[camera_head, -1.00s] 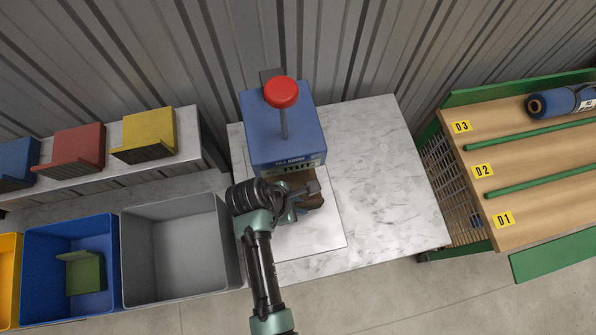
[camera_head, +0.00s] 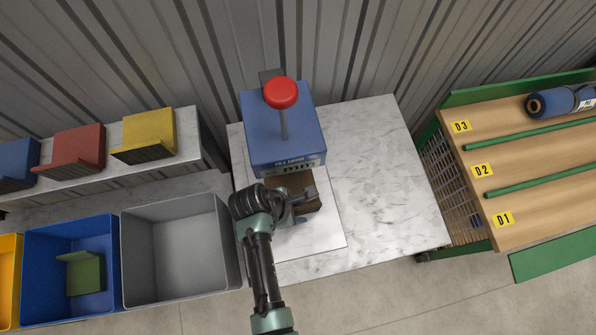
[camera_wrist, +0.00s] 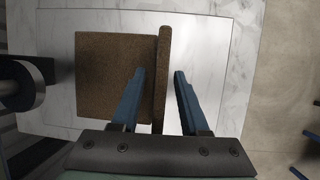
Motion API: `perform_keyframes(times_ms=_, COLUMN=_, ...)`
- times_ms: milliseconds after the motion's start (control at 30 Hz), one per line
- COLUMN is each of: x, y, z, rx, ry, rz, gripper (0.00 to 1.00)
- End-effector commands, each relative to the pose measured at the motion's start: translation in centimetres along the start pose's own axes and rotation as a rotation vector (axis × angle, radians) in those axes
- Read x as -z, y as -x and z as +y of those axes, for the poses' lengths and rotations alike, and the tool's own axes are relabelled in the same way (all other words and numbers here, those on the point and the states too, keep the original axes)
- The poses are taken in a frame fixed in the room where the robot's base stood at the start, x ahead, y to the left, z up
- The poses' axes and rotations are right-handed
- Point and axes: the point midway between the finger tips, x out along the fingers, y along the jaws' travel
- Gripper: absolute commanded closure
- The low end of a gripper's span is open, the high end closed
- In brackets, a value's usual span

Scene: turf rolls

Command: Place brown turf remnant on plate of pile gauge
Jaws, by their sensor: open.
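The brown turf remnant (camera_head: 298,182) lies on the pale plate (camera_head: 325,235), against the front of the blue pile gauge (camera_head: 285,125) with its red knob (camera_head: 281,92). In the wrist view the remnant (camera_wrist: 115,75) is a flat square with a raised strip (camera_wrist: 162,75) along its right side. My gripper (camera_head: 305,207) is over the remnant's front part in the head view. In the wrist view my gripper (camera_wrist: 160,85) is open, with one blue finger on each side of the strip. The left finger looks close to the strip; a gap shows at the right one.
The marble table (camera_head: 385,170) is clear to the right. A grey bin (camera_head: 180,250) and a blue bin (camera_head: 75,215) holding a green piece (camera_head: 84,272) stand left. A wooden rack (camera_head: 545,170) with a blue roll (camera_head: 560,102) is at right.

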Motion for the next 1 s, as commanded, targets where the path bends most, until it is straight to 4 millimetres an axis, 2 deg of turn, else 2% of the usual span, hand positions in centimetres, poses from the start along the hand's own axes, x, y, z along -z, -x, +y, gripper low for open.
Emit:
perform_keyframes(times_ms=167, x=-0.1, y=0.6, z=0.0, rx=0.000, ry=0.000, rz=0.000, gripper=0.56)
perform_keyframes(times_ms=267, x=-0.1, y=1.8, z=0.1, rx=-0.002, ry=0.000, rz=0.000, gripper=0.56)
perform_keyframes(times_ms=700, x=0.0, y=10.3, z=0.1, rx=-0.004, ry=0.000, rz=0.001, gripper=0.56)
perform_keyframes(times_ms=833, x=-0.1, y=11.7, z=0.1, rx=-0.002, ry=0.000, rz=0.000, gripper=0.56)
perform_keyframes(times_ms=1000, x=-0.1, y=12.3, z=0.0, rx=0.000, ry=0.000, rz=0.000, gripper=0.56)
